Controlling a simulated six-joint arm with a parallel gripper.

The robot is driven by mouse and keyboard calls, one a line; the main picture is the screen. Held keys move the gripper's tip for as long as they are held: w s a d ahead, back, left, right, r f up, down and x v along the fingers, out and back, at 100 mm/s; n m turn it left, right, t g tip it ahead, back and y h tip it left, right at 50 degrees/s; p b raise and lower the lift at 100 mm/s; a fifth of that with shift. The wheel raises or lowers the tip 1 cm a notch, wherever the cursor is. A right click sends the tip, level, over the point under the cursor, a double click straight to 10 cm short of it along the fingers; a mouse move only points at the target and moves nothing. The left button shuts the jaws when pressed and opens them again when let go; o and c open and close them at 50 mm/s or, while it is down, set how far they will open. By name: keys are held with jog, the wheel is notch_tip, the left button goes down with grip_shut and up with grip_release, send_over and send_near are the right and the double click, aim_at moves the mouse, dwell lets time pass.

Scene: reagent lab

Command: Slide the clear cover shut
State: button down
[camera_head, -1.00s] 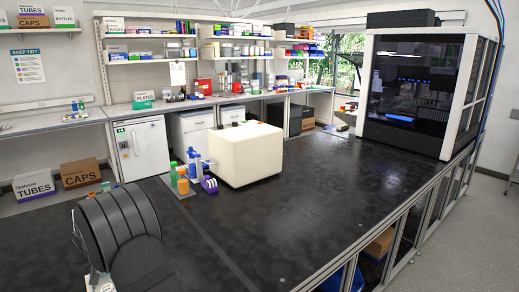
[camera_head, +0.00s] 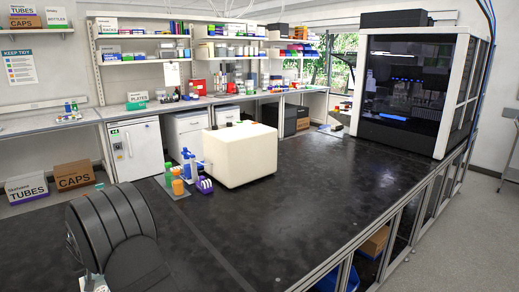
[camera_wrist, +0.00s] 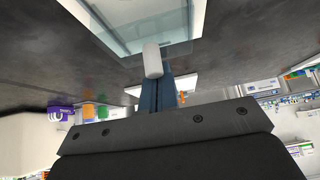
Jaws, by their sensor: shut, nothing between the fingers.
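In the wrist view, a clear pane with a pale frame (camera_wrist: 125,22), which looks like the cover, crosses the top edge and is partly cut off. My gripper (camera_wrist: 158,92) shows as narrow dark-blue fingers, shut and empty, pointing up toward the pane. A rounded pale piece (camera_wrist: 152,60) sits at their tips, near the pane's edge; I cannot tell whether it is a cover knob or part of the fingers, or whether it touches the pane. In the head view, a large white box (camera_head: 240,157) stands on the black bench. The cover and my gripper cannot be made out there.
Green and orange bottles (camera_head: 178,187) and a purple tape dispenser (camera_head: 205,186) stand left of the white box. A glass-fronted cabinet machine (camera_head: 405,90) stands at the bench's far right. The bare black bench (camera_head: 300,220) is open in front.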

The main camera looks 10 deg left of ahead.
jog(key=shift+s+d+f, duration=0.9)
jog(key=shift+s+d, duration=0.05)
jog(key=shift+s, duration=0.05)
jog(key=shift+s+d, duration=0.6)
jog(key=shift+s, duration=0.05)
jog(key=shift+w+a, duration=0.45)
jog(key=shift+w+a+r, duration=0.1)
jog(key=shift+w+r, duration=0.05)
jog(key=shift+r, duration=1.75)
jog(key=shift+w+a+r, duration=0.1)
jog(key=shift+r, duration=1.8)
jog(key=c, duration=2.1)
grip_release()
